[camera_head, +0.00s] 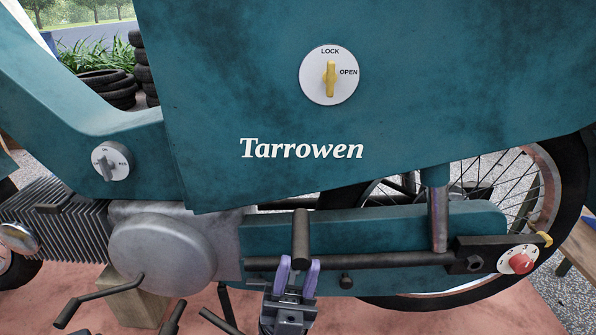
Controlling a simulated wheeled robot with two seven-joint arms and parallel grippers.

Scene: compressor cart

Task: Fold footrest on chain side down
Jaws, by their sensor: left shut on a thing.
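A dark cylindrical footrest (301,233) stands upright in front of the teal chain cover, low in the middle of the head view. Its lower end meets the dark horizontal bar (395,259). My left gripper (298,272) comes up from the bottom edge, with its two purple fingers at the footrest's lower end, one on each side. It is shut on the footrest; the fingers and gripper body hide the exact contact and the pivot. My right gripper is not in view.
The teal panel with a yellow lock knob (330,78) overhangs above. The chain cover (470,219) and rear wheel (571,180) lie behind and to the right. A red knob (520,263) sits at the bar's right end. Dark pedals and levers (98,300) stick out at lower left.

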